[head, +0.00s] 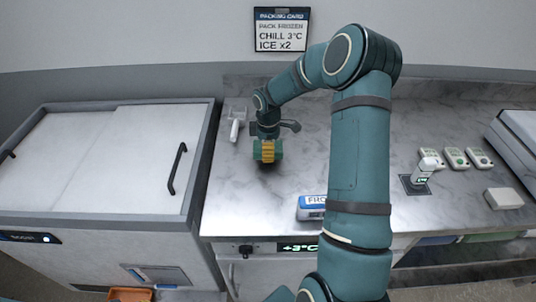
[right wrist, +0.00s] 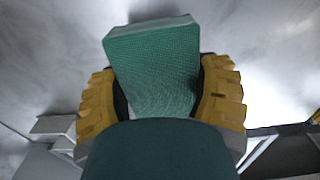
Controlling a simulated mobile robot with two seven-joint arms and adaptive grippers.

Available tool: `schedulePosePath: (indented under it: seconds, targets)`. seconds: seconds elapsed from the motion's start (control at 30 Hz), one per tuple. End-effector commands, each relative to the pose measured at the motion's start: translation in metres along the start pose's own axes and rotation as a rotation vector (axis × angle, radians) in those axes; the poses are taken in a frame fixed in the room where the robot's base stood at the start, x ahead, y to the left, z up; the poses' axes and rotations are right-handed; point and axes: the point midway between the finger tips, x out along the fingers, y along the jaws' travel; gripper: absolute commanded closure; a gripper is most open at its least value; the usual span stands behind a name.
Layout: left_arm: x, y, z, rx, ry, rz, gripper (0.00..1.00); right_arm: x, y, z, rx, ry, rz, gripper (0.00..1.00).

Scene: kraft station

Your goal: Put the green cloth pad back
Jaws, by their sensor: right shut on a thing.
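The green cloth pad (right wrist: 152,68) is a thick block with a woven face, seen large in the right wrist view. My right gripper (right wrist: 160,95) has its two yellow ribbed fingers shut on the pad, one on each side. In the head view the right gripper (head: 268,152) is over the marble counter near its left end, with bits of the green pad (head: 278,148) showing beside the yellow fingers. Whether the pad touches the counter I cannot tell. My left gripper is not in view.
A white scoop-like tool (head: 236,126) lies left of the gripper. A blue-and-white box (head: 311,207) sits near the counter's front edge. Several small devices (head: 456,158) stand at the right. A chest freezer (head: 100,160) adjoins on the left. The marble counter (head: 225,200) is clear around the gripper's front.

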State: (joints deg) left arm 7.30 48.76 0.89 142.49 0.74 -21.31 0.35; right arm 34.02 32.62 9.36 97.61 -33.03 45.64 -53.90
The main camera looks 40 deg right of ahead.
Motion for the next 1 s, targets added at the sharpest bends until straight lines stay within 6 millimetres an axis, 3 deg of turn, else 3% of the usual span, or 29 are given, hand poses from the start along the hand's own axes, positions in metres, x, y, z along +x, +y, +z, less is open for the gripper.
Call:
schedulePosePath:
  seconds: [0.17,0.57,0.6,0.63,0.67,1.0]
  targets:
    - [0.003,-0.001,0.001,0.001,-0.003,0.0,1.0,0.024,0.0,0.0,-0.001,-0.001,-0.002,0.73]
    - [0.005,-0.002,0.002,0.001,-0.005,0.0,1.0,0.028,0.0,0.0,-0.001,0.0,0.0,0.73]
    - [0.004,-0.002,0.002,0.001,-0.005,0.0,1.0,0.028,0.0,0.0,0.0,0.0,0.0,0.16]
    - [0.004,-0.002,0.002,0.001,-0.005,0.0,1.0,0.027,0.0,0.0,0.0,0.0,0.0,0.05]
    - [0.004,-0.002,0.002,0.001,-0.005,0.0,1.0,0.027,0.0,0.0,0.0,0.0,0.0,0.0]
    - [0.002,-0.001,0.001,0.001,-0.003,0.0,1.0,0.023,0.0,0.0,0.0,0.0,0.0,0.0]
